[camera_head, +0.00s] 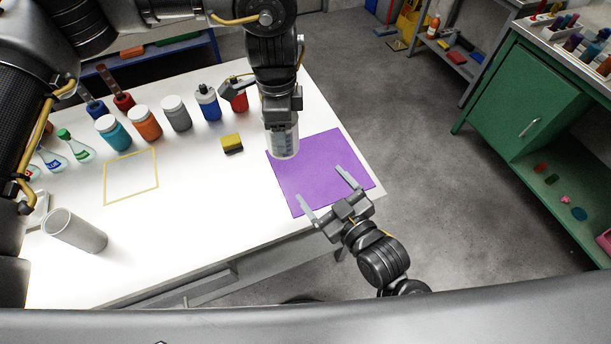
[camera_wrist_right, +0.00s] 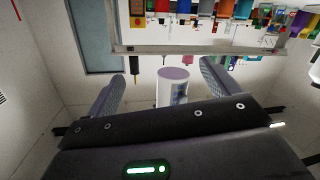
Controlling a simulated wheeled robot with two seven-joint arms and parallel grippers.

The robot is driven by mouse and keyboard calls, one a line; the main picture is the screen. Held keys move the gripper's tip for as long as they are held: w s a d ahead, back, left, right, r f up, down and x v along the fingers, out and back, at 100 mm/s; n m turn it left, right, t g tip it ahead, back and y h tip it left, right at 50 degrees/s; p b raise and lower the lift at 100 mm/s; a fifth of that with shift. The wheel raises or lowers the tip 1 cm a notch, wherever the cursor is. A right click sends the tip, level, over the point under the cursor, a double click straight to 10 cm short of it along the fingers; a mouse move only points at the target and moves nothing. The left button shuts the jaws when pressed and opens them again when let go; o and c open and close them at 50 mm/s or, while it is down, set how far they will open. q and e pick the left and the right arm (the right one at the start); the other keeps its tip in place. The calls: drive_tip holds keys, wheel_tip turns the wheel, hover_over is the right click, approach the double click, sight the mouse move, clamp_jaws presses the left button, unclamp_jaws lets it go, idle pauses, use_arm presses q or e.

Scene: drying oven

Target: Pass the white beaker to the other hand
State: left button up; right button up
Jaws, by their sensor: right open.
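The white beaker (camera_head: 285,146) hangs upright just under my left gripper (camera_head: 283,112), above the far left part of the purple mat (camera_head: 318,182). The left fingers are seen from above and look closed on its upper part; its rim is hidden. My right gripper (camera_head: 332,192) is open and empty over the mat's near edge, fingers pointing at the beaker but apart from it. In the right wrist view the white beaker (camera_wrist_right: 173,88) appears ahead, between the two spread right fingers.
A grey cylinder (camera_head: 75,231) stands at the table's left front. Several jars and bottles (camera_head: 145,123) line the back left. A yellow and black block (camera_head: 232,144) lies left of the mat. A yellow outlined square (camera_head: 131,176) is clear. A green cabinet (camera_head: 529,107) stands at right.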

drive_tip(key=s+a+r+m+t+h, duration=0.15)
drive_tip(key=a+r+m, duration=0.25)
drive_tip(key=r, duration=0.4)
drive_tip(key=shift+t, duration=0.35)
drive_tip(key=x, duration=1.1)
drive_tip(key=shift+w+a, duration=0.3)
drive_tip(key=c, duration=0.9)
use_arm(q)
drive_tip(key=o, duration=1)
use_arm(e)
drive_tip(key=shift+c, duration=0.5)
use_arm(q)
drive_tip(key=shift+o, duration=0.2)
drive_tip(key=shift+r, duration=0.1)
